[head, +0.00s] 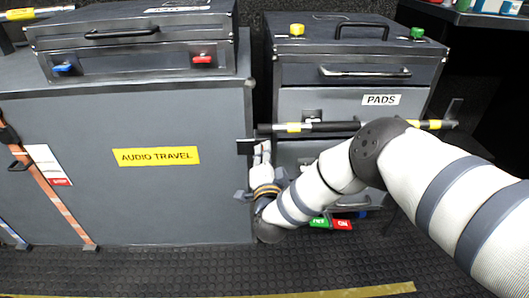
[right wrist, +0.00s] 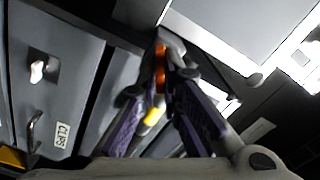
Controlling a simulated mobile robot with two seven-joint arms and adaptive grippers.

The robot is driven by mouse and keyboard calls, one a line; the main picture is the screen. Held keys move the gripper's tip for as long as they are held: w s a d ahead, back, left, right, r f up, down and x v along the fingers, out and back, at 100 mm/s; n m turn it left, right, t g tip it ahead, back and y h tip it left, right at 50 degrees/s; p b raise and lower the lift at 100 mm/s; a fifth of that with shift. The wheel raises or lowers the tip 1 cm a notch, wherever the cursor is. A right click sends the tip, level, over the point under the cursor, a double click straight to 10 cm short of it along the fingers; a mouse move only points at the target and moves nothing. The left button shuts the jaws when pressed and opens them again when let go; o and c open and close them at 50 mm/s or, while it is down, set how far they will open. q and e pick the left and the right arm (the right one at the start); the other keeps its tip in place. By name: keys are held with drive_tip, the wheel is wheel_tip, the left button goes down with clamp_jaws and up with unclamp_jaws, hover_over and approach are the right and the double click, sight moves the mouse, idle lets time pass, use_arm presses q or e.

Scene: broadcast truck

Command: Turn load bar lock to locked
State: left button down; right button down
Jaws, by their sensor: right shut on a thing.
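The load bar (head: 330,127), dark with yellow bands, runs across the front of the drawer cabinet. My right gripper (head: 262,158) is by its left end, at the right edge of the big grey case; my forearm hides part of the bar. In the right wrist view, the right gripper's (right wrist: 166,82) purple-padded fingers close on a narrow orange piece (right wrist: 160,66), apparently the load bar lock's lever. A yellow band (right wrist: 153,117) of the bar shows between the fingers. I cannot read the lock's setting. My left gripper is in neither view.
The large grey case marked AUDIO TRAVEL (head: 150,205) stands close on the left, with a smaller case (head: 140,35) on top. The drawer cabinet with a PADS label (head: 381,99) is behind my arm. Green and red tags (head: 331,223) show low down.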

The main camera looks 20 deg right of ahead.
drive_tip(key=m, duration=0.5)
drive_tip(key=shift+w+d+r+m, duration=0.15)
drive_tip(key=shift+d+m, duration=0.1)
drive_tip(key=shift+m, duration=0.15)
idle(0.4)
drive_tip(key=c, duration=1.8)
unclamp_jaws()
drive_tip(key=shift+o, duration=0.2)
drive_tip(key=v, duration=1.2)
drive_tip(key=shift+a, duration=0.1)
